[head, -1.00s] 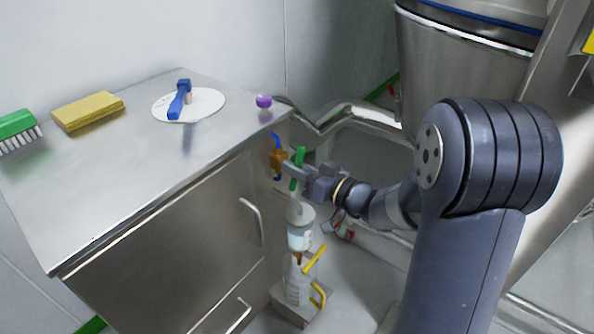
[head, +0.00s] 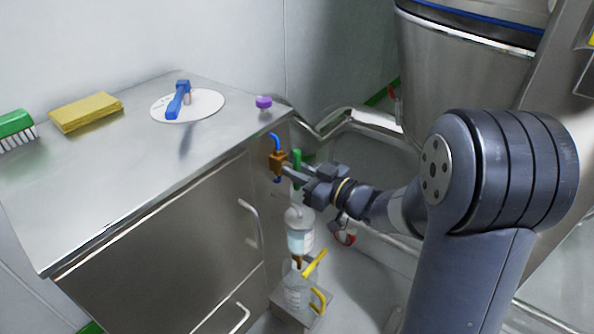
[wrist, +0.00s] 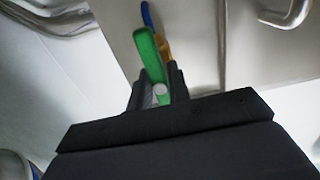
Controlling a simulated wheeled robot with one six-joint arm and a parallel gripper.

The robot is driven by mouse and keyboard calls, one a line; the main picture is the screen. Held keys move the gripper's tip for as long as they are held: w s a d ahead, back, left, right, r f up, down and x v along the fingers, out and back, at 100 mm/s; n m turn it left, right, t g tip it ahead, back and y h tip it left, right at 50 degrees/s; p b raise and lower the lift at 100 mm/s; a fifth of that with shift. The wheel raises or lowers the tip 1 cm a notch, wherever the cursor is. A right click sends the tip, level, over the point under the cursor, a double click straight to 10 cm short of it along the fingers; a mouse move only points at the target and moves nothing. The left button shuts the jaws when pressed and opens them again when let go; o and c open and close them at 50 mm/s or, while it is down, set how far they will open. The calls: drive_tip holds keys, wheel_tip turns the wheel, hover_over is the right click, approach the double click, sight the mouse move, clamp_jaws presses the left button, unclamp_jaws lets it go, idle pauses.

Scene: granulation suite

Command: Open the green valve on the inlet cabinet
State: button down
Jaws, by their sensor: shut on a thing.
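The green valve handle (head: 297,158) is on the side of the steel inlet cabinet (head: 165,245), beside a brass-coloured valve body (head: 278,160) with a blue pipe (head: 274,140). My gripper (head: 290,172) is at the handle, and its fingers hide the lower part. In the wrist view the green handle (wrist: 148,55) runs up and slightly left from between my two dark fingers (wrist: 158,88). The fingers are shut on it. The brass body (wrist: 165,48) and blue pipe (wrist: 146,14) show just behind it.
A white bottle (head: 299,232) and a yellow-handled lower valve (head: 316,265) stand below my gripper.

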drive_tip(key=c, duration=1.3)
unclamp_jaws()
drive_tip(key=p+v, duration=0.3)
drive_tip(key=v, duration=0.7)
drive_tip(key=shift+s+d, duration=0.3)
drive_tip(key=b+x, duration=0.3)
drive_tip(key=x, duration=0.8)
drive_tip(key=shift+d, duration=0.1)
drive_tip(key=shift+d, duration=0.1)
